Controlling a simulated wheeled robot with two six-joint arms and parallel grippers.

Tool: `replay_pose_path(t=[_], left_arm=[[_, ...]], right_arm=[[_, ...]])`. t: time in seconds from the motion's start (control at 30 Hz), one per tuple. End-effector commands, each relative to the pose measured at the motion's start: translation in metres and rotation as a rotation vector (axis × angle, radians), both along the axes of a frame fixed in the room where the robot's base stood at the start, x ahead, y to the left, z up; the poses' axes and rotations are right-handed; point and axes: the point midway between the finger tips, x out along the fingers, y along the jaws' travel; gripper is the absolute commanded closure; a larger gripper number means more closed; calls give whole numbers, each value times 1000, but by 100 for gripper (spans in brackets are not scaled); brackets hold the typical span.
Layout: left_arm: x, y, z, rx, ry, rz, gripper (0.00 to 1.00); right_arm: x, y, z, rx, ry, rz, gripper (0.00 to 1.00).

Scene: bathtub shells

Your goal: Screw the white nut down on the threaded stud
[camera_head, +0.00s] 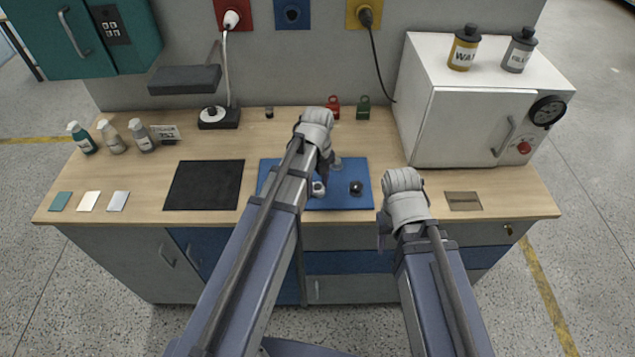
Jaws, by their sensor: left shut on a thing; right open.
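A blue mat (345,203) lies at the middle of the wooden bench top. My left gripper (322,176) is over this mat, pointing down, with its wrist and arm covering much of it. It appears shut on a small white piece, which looks like the white nut (318,188). A small black knob-like part (356,187) stands on the mat to the right. A grey part (337,162) shows just behind the gripper. I cannot make out the threaded stud or whether the nut touches it. My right gripper (383,232) is open, near the bench's front edge, mostly hidden by its wrist.
A white cabinet (460,125) with a gauge stands at the right, with two bottles on top. A black mat (205,184) lies to the left. A red padlock (333,106) and a green padlock (363,108) stand at the back. Several bottles stand far left.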

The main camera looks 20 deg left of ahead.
Motion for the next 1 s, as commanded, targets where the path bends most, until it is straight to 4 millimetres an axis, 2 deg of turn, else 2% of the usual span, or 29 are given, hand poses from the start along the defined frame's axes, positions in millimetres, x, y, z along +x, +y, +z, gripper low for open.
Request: replay_pose_path(t=[0.1,0.13,0.43,0.6,0.7,1.0], left_arm=[[0,0,0,1,-1,2,100],[0,0,0,1,-1,2,54],[0,0,0,0,0,3,20],[0,0,0,0,0,4,20],[0,0,0,0,0,4,30],[0,0,0,0,0,40,30]], right_arm=[[0,0,0,0,0,0,50],[0,0,0,0,0,0,50],[0,0,0,0,0,0,50],[0,0,0,0,0,0,50],[0,0,0,0,0,0,50],[0,0,0,0,0,0,50]])
